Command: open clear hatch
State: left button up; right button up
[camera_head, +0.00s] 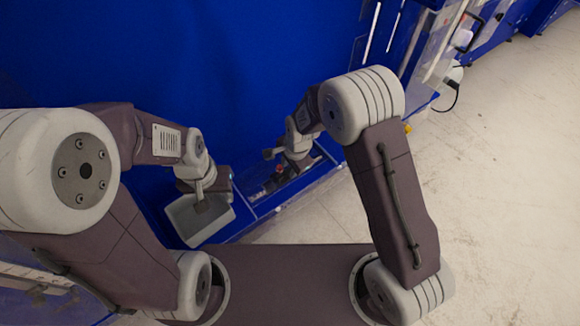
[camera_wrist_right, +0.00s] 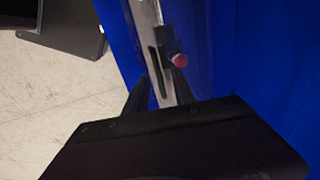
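A clear panel with a pale metallic edge strip (camera_wrist_right: 145,22), seemingly the hatch, stands on the blue machine in the right wrist view. A red round knob (camera_wrist_right: 179,60) on a dark mount and a dark slot or bar sit along it. My right gripper (camera_wrist_right: 160,92) has its two dark fingers apart, with the strip showing between them; whether they touch it I cannot tell. In the head view it is small, beside the blue frame (camera_head: 268,154).
The blue machine wall (camera_head: 230,60) fills the upper left. A blue ledge (camera_head: 262,208) runs below my right gripper. Clear panels and bright strips (camera_head: 440,45) stand at the upper right, with a dark cable. The pale floor (camera_head: 500,190) at right is open.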

jog(key=shift+c, duration=0.3)
grip_shut()
dwell(1.1)
